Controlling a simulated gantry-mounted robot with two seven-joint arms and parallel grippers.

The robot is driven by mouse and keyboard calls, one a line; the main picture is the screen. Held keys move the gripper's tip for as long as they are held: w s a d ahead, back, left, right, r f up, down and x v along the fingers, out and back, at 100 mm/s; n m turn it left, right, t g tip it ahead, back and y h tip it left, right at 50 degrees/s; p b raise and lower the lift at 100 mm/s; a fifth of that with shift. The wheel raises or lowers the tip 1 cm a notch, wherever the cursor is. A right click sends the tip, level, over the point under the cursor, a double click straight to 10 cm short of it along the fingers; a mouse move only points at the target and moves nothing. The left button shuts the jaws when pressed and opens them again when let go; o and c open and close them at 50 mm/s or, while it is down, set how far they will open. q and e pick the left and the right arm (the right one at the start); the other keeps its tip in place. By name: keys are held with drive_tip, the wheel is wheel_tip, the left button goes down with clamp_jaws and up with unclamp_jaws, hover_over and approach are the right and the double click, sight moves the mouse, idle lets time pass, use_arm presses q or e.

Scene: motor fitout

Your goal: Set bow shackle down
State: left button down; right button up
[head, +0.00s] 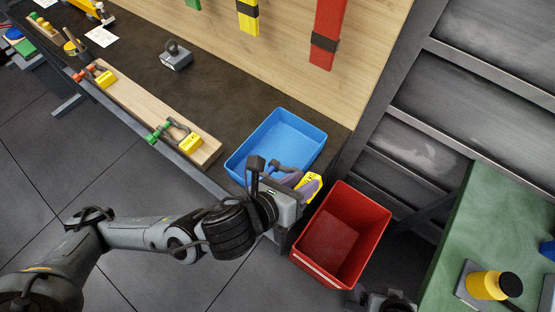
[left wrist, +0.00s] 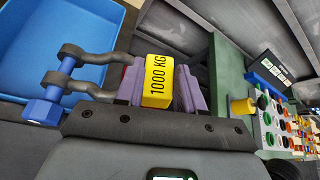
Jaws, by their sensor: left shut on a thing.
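My left gripper (head: 298,182) has purple fingers and is shut on a bow shackle. In the left wrist view the gripper (left wrist: 160,88) pinches the shackle's yellow block marked 1000 KG. The grey shackle (left wrist: 98,58) sticks out to the left, with a blue pin (left wrist: 45,103) across its end. The held shackle is over or near the right end of an empty-looking blue bin (head: 268,128). In the head view it is mostly hidden by the fingers. Another shackle with a green pin (head: 158,133) and one with a red pin (head: 93,70) lie on a wooden board (head: 135,95).
An open red bin (head: 345,228) stands right of my gripper, lower than the blue bin. A grey block with a ring (head: 175,58) sits on the dark bench (head: 215,90). A green table (head: 490,220) with a yellow-and-black item (head: 487,285) is at right. Bare bench lies behind the board.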

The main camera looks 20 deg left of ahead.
sight(288, 169)
use_arm(q)
drive_tip(key=shift+w+a, duration=0.15)
drive_tip(key=shift+w, duration=0.05)
drive_tip(key=w+a+f+p, duration=0.1)
drive_tip(key=a+p, duration=0.1)
drive_tip(key=w+a+f+p, duration=0.1)
drive_tip(key=w, duration=0.1)
drive_tip(key=shift+w+a+f+p, duration=0.15)
drive_tip(key=shift+a+f+p, duration=0.25)
drive_tip(key=w+a+f, duration=0.4)
drive_tip(key=f, duration=0.4)
drive_tip(key=shift+w+a, duration=0.2)
drive_tip(key=shift+w, duration=0.05)
drive_tip(key=shift+f, duration=0.1)
drive_tip(key=shift+f, duration=0.15)
drive_tip(key=c, duration=0.7)
unclamp_jaws()
